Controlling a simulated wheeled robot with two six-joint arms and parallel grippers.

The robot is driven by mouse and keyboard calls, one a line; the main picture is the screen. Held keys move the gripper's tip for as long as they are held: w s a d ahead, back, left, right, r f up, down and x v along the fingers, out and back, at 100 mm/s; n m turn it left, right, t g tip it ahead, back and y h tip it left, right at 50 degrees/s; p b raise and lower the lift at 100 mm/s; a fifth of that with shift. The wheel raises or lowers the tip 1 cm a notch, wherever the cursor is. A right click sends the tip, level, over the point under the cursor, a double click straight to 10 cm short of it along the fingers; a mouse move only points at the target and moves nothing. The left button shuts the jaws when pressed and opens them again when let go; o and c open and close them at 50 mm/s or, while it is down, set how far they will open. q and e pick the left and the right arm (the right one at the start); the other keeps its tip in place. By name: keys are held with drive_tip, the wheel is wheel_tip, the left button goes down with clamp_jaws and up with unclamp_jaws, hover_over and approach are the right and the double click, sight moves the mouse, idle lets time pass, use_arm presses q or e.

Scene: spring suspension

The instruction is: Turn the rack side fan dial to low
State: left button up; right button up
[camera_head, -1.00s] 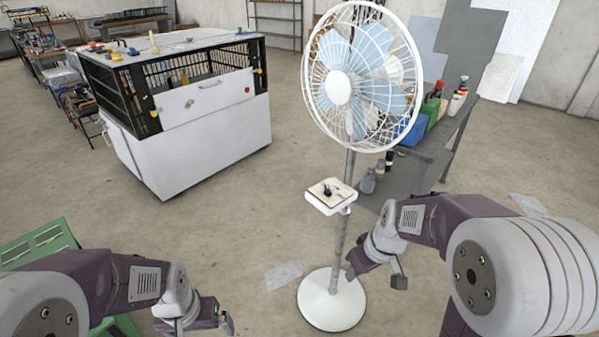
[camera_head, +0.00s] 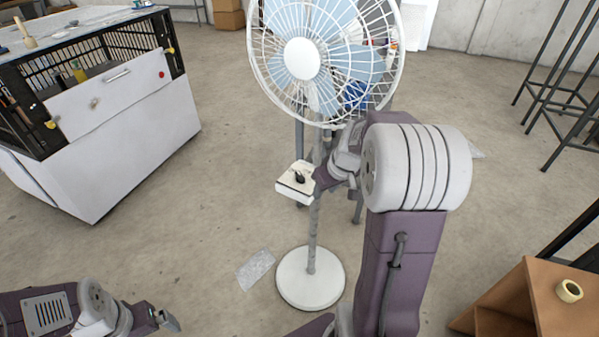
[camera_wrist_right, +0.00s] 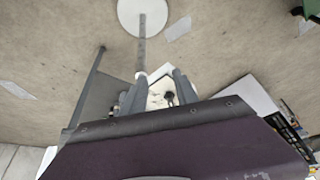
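The white standing fan (camera_head: 302,58) stands ahead of me on a round white base (camera_head: 311,278). A small white control box (camera_head: 292,192) is on its pole, with a black dial (camera_head: 299,177) on top. My right gripper (camera_head: 320,178) is at the right side of the box, close to the dial; I cannot tell whether it touches. In the right wrist view, its two fingers (camera_wrist_right: 156,92) are apart, with the box and dial (camera_wrist_right: 169,97) showing between them. My left gripper (camera_head: 166,320) is low at the left, away from the fan; its opening is unclear.
A white cabinet with black mesh sides (camera_head: 125,120) stands at the left. A wooden table (camera_head: 540,305) with a tape roll (camera_head: 569,291) is at the lower right. A clear sheet (camera_head: 256,269) lies beside the fan base. The floor between the cabinet and fan is open.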

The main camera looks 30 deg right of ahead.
drive_tip(key=p, duration=0.3)
approach(299, 174)
wheel_tip(299, 174, down, 3)
drive_tip(key=shift+d, duration=0.15)
drive_tip(key=x, duration=0.2)
drive_tip(key=w+x, duration=0.1)
drive_tip(key=x, duration=0.2)
drive_tip(key=shift+w, duration=0.15)
drive_tip(key=shift+f, duration=0.2)
clamp_jaws()
